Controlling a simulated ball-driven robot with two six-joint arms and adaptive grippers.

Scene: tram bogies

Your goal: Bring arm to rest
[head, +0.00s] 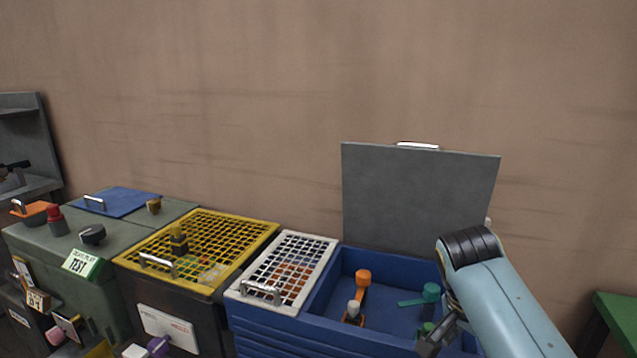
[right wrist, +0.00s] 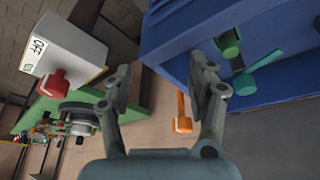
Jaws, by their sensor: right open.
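My right arm (head: 510,305) comes in from the lower right in the head view. Its gripper (head: 440,335) is in front of the right part of the blue bin, partly cut off by the bottom edge. In the right wrist view the gripper (right wrist: 163,88) has its two fingers spread apart, with nothing between them. The blue bin wall (right wrist: 170,40) is close beside the right-hand finger. My left gripper is not in view.
The blue bin (head: 330,337) has its grey lid (head: 420,195) raised and holds orange and green tools. A white grid cover (head: 290,265) and a yellow grid cover (head: 205,245) lie left. A white OFF box (right wrist: 65,50) with a red knob shows in the wrist view.

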